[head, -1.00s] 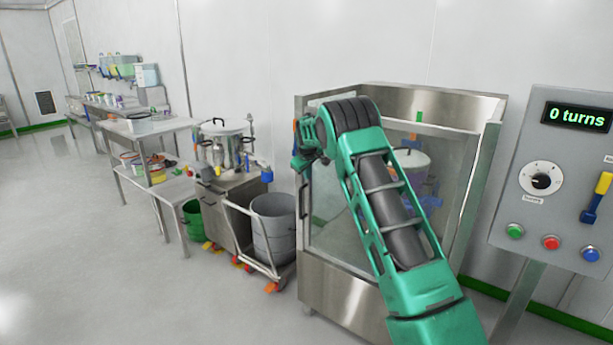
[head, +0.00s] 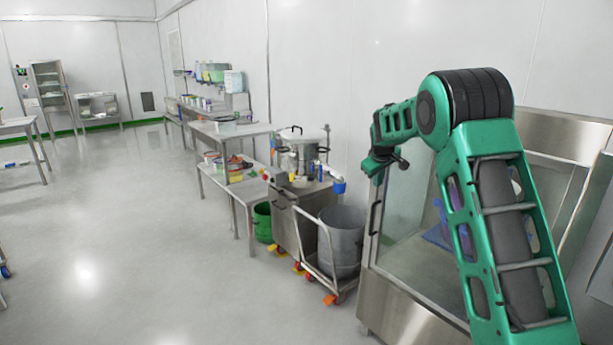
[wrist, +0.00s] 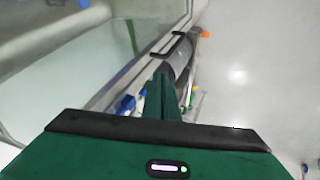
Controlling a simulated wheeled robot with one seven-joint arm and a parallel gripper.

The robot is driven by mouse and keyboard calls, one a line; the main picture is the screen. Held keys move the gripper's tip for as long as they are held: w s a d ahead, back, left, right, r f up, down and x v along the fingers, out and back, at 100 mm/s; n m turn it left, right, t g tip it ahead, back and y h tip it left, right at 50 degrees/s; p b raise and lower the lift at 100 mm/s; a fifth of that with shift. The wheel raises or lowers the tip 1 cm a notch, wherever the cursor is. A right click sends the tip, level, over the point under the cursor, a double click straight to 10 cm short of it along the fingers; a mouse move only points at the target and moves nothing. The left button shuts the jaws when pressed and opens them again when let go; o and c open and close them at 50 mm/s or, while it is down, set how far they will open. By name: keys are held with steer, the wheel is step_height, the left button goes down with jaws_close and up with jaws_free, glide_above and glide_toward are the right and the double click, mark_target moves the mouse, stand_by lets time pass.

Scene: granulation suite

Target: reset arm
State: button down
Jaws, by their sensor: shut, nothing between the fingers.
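My arm is green with dark joints and fills the right side of the head view, bent at the elbow. My gripper (head: 384,163) is at its far end, in front of the glass-walled steel cabinet (head: 405,200). It is small there, and its fingers point down and forward. In the wrist view my gripper (wrist: 162,90) shows as a green narrow shape with the fingers together. Nothing shows held in it.
The steel cabinet stands close on the right, partly hidden by my arm. A grey bin (head: 341,240) on a wheeled trolley, a green bucket (head: 263,222) and a lidded steel pot (head: 301,155) stand left of it. Steel benches (head: 230,133) line the wall.

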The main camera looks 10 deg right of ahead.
steer(key=s+d+r+m+g, duration=0.2)
steer(key=s+d+m, duration=0.1)
steer(key=s, duration=1.2)
steer(key=s+d+r+m+g, duration=0.2)
steer(key=s, duration=1.2)
steer(key=s+a+f+m+g+y, duration=0.1)
steer(key=s+a+f, duration=0.1)
steer(key=s, duration=0.9)
steer(key=s+a+f+m+y, duration=0.1)
steer(key=s+a+f+m, duration=0.1)
steer(key=s, duration=0.9)
steer(key=s+a+f+m+g+y, duration=0.1)
steer(key=s+a+f+m, duration=0.1)
steer(key=s, duration=1)
steer(key=shift+a+f+g, duration=0.15)
steer(key=shift+a+g, duration=0.15)
steer(key=shift+a, duration=0.2)
steer(key=shift+w+f, duration=0.25)
steer(key=shift+w, duration=0.35)
